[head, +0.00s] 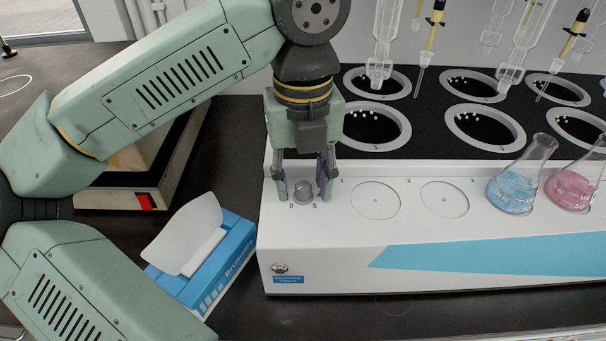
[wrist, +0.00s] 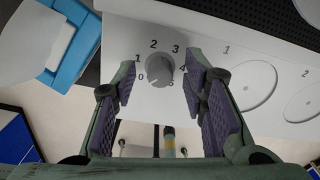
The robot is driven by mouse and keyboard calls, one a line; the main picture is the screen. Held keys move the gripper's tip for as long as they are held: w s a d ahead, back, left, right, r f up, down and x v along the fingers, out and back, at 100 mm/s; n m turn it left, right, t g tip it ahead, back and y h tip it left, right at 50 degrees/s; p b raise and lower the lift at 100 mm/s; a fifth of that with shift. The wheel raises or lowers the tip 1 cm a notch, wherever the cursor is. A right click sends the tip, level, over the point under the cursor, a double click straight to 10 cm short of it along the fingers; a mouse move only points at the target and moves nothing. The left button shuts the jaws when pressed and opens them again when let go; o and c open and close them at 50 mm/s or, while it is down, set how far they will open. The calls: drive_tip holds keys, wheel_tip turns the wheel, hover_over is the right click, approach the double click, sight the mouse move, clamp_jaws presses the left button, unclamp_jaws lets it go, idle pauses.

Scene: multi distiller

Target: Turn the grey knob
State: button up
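The grey knob (head: 303,191) sits on the white top of the distiller (head: 330,240), near its left end. In the wrist view the knob (wrist: 159,71) is ringed by the numbers 0 to 5, and its light mark points to the lower left, near 0. My gripper (head: 305,192) points down over the knob, with one finger on each side of it. In the wrist view my gripper (wrist: 160,85) is open, with a gap between each purple finger pad and the knob. The knob is not held.
A blue-and-white tissue box (head: 212,265) stands left of the distiller. Flasks with blue (head: 517,180) and pink (head: 575,180) contents stand on its right part. Ringed wells (head: 375,125) and glassware (head: 384,40) are behind. Flat round plates (head: 375,200) lie right of the knob.

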drive_tip(key=shift+c, duration=0.3)
clamp_jaws()
idle(0.3)
